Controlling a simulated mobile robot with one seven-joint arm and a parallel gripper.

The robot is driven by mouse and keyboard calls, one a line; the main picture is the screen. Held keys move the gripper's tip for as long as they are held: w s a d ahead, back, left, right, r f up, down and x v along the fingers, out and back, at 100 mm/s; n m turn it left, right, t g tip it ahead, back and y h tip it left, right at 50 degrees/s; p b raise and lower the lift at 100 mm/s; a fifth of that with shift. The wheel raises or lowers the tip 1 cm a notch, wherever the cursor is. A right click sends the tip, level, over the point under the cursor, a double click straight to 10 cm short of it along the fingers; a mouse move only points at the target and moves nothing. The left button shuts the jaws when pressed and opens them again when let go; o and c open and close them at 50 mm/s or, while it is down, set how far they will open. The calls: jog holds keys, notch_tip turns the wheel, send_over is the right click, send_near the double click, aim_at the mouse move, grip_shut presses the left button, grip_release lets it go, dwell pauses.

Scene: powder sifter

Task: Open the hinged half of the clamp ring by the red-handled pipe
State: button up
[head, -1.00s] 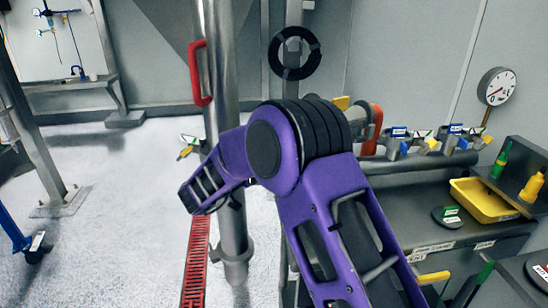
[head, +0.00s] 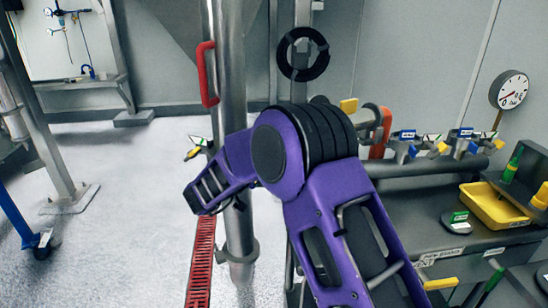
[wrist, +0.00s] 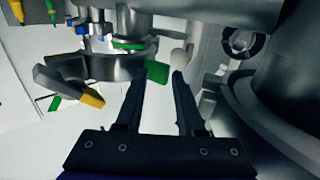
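The black clamp ring (head: 303,54) shows in the head view on a grey post, just right of the upright metal pipe (head: 230,80) with a red handle (head: 206,73). It looks like a closed circle, with small breaks visible in its outline. I cannot tell which half is hinged. A black ring (wrist: 243,42) also shows at the upper right of the wrist view, partly cut by nearer metal. In the head view the gripper is hidden.
A bench with a yellow tray (head: 497,205) and valves with blue and yellow handles stands at right. A gauge (head: 509,90) is on the wall. A large dark cylinder (wrist: 295,60) fills the wrist view's right. Open floor lies left.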

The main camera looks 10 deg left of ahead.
jog(key=v, duration=1.7)
jog(key=shift+a+y, duration=0.2)
jog(key=shift+y, duration=0.1)
jog(key=shift+s+r, duration=0.1)
jog(key=shift+r, duration=0.05)
